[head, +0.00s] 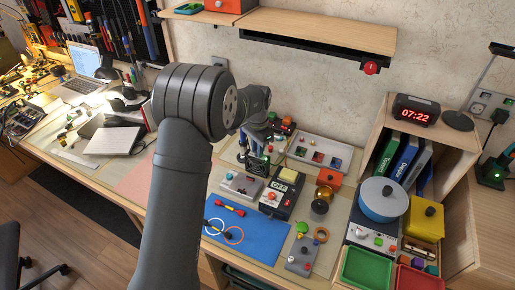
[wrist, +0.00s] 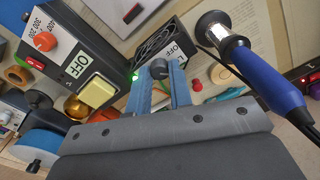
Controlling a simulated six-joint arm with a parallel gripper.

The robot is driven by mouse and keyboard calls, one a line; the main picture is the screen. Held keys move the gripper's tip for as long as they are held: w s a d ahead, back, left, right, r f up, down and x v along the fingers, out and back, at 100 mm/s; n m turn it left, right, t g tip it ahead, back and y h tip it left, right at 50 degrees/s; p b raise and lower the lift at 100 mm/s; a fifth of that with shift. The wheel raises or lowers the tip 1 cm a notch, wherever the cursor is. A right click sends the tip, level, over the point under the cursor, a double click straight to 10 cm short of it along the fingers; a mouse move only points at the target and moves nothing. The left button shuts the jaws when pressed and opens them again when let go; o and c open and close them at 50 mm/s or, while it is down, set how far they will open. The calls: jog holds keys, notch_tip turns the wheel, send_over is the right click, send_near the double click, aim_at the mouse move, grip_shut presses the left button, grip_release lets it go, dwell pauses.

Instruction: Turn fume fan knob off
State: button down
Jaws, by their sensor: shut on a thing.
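The fume fan (wrist: 155,42) is a dark box with a grille, at the top middle of the wrist view. A small green light glows left of the knob. My gripper (wrist: 160,84) has its two blue fingers on either side of the knob and is shut on it.
A blue-handled soldering iron (wrist: 262,82) stands close on the right. A dark box with an orange knob and an "OFF" label (wrist: 78,63) stands close on the left. In the head view a blue mat (head: 250,243) lies in front, and a wooden shelf (head: 320,30) hangs above.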

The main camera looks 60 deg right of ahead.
jog(key=n, duration=1.3)
jog(key=shift+n, duration=0.4)
dwell(0.4)
jog(key=c, duration=1.3)
grip_release()
jog(key=shift+r, duration=0.1)
notch_tip(320, 180, up, 17)
jog(key=shift+r, duration=0.15)
notch_tip(320, 180, down, 18)
jog(key=shift+r, duration=0.25)
